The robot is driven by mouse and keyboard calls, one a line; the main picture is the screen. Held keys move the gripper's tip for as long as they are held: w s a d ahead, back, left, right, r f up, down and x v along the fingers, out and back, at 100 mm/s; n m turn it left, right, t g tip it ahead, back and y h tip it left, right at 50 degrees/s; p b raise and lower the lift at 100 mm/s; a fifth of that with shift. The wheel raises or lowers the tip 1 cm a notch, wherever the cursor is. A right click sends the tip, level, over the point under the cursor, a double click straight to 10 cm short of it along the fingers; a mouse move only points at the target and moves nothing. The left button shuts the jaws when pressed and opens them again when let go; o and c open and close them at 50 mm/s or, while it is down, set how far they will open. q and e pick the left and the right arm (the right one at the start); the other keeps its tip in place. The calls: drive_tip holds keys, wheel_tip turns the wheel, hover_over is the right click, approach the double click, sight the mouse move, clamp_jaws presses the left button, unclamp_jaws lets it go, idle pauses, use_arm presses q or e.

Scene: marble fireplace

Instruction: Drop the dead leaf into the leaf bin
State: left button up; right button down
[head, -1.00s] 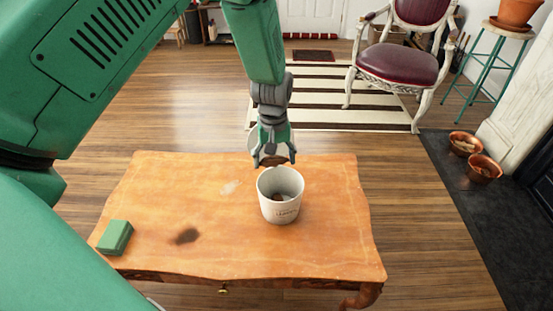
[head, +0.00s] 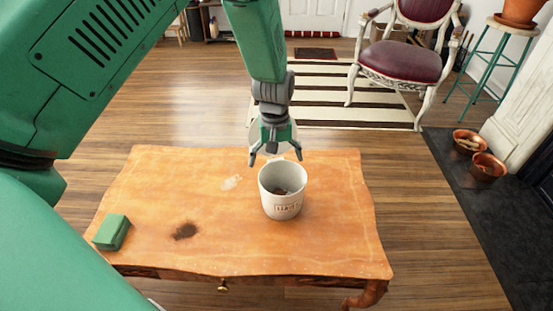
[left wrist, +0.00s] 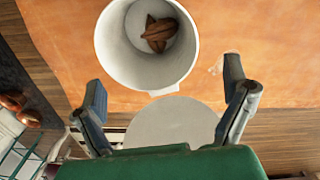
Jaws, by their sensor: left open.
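The leaf bin (head: 282,204) is a white round bucket with a printed label. It stands upright on the wooden table, right of its middle. Brown dry leaf material (left wrist: 158,30) lies on the bin's floor; its pieces cross, and I cannot tell whether it is one leaf or two. It also shows dimly through the rim in the head view (head: 281,190). My left gripper (head: 274,155) is open and empty, above and just behind the bin's far rim, fingers pointing down. In the left wrist view its fingers are spread wide. My right gripper is not in view.
The table (head: 150,190) carries a green block (head: 112,232) at its left, a dark burn-like mark (head: 185,231) and a pale patch (head: 231,183). An armchair (head: 401,58) and striped rug stand behind. Copper pots (head: 487,167) sit on the dark hearth at right.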

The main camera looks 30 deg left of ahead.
use_arm(q)
wheel_tip(320, 180, up, 12)
drive_tip(key=shift+f, duration=0.15)
idle(0.4)
drive_tip(key=s+f+m+y+p, duration=0.15)
drive_tip(key=s+f+m, duration=0.25)
drive_tip(key=s+f, duration=0.95)
drive_tip(key=s+d+f+m+p, duration=0.1)
drive_tip(key=s+d+f+m, duration=0.1)
drive_tip(key=s, duration=0.6)
drive_tip(key=s+d+f+m+h+p, duration=0.1)
drive_tip(key=s+f+m+p, duration=0.1)
drive_tip(key=s+f, duration=0.3)
drive_tip(key=s+m, duration=0.1)
drive_tip(key=s, duration=0.2)
drive_tip(key=shift+s+d+t, duration=0.3)
drive_tip(key=shift+s+d, duration=0.05)
